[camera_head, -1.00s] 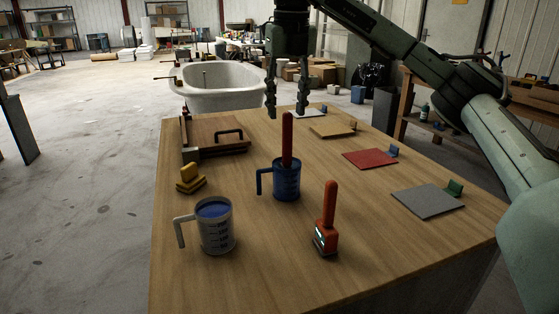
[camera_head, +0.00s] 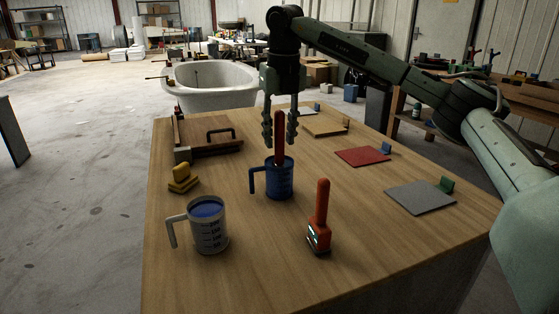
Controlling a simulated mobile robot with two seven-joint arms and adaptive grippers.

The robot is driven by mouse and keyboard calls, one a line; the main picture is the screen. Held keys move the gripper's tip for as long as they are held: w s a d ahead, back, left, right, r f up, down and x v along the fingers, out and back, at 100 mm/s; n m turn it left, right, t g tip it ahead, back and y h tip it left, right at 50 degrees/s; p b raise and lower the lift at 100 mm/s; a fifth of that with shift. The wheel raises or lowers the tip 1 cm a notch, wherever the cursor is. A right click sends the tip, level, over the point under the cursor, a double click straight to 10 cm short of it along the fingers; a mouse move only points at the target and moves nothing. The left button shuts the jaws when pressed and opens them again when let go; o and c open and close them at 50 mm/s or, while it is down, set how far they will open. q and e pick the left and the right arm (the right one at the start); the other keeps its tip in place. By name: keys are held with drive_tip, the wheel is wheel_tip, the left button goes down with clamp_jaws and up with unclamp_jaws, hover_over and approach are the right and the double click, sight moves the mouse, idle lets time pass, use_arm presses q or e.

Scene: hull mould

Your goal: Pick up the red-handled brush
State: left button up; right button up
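A brush with a dark red handle (camera_head: 279,140) stands upright in a blue mug (camera_head: 279,182) near the middle of the wooden table. Its lower end is hidden inside the mug. A second tool with an orange-red handle (camera_head: 321,203) and a block-shaped head stands upright on the table, front right of the mug. My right gripper (camera_head: 279,142) points down above the blue mug. Its fingers are open, one on each side of the dark red handle, and gaps show between them and the handle. My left gripper is not in view.
A yellow block (camera_head: 183,178) and a wooden board with a black handle (camera_head: 215,145) lie left. Red (camera_head: 362,157) and grey (camera_head: 420,197) sheets lie right. The table's front is clear.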

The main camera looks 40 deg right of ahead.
clamp_jaws()
drive_tip(key=shift+r, duration=0.1)
